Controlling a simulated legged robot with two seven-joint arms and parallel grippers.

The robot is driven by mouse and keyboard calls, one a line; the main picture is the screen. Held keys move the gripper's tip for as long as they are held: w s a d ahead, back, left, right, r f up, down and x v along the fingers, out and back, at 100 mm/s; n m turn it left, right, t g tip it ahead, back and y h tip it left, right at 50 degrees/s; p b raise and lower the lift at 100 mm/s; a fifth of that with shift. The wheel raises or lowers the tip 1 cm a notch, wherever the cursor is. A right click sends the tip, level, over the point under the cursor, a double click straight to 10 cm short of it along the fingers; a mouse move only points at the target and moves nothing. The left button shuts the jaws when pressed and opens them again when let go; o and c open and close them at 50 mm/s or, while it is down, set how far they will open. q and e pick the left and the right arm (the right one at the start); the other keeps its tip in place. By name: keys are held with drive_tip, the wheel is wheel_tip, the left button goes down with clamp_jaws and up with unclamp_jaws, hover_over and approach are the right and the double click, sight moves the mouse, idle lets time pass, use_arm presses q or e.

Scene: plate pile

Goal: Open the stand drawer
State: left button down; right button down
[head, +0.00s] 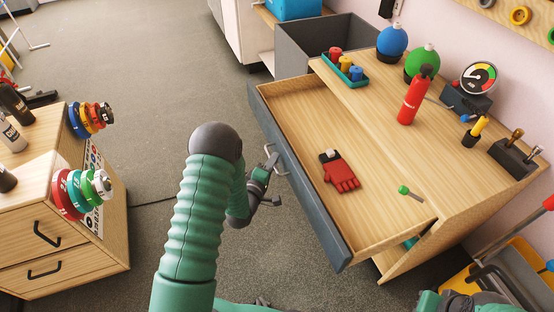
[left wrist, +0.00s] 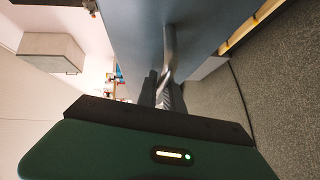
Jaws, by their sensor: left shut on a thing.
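The stand drawer has a grey-blue front (head: 312,208) and a pale wooden inside, and it stands well pulled out from the wooden stand (head: 390,115). Its metal handle (head: 281,160) is on the front, and shows in the left wrist view as a grey bar (left wrist: 169,48). My left gripper (head: 268,168) is at the handle, shut on it. In the left wrist view the fingers (left wrist: 163,92) meet the bar's near end. A red glove (head: 340,172) lies in the drawer.
On the stand top are a teal tray (head: 345,72), a red extinguisher (head: 413,95), blue and green globes, a gauge (head: 478,77) and a green-knobbed item (head: 409,192). A wooden cabinet (head: 60,230) with coloured discs stands left. Grey floor lies open between cabinet and drawer.

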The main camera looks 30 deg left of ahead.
use_arm(q)
drive_tip(key=shift+s+f, duration=0.1)
drive_tip(key=shift+f, duration=0.15)
drive_tip(key=c, duration=1.5)
unclamp_jaws()
drive_tip(key=shift+r, duration=0.1)
drive_tip(key=s+d+r+p, duration=0.2)
drive_tip(key=s+p, duration=0.2)
drive_tip(key=s, duration=1.2)
drive_tip(key=shift+s+p, duration=0.2)
drive_tip(key=shift+p, duration=0.1)
drive_tip(key=shift+r, duration=0.1)
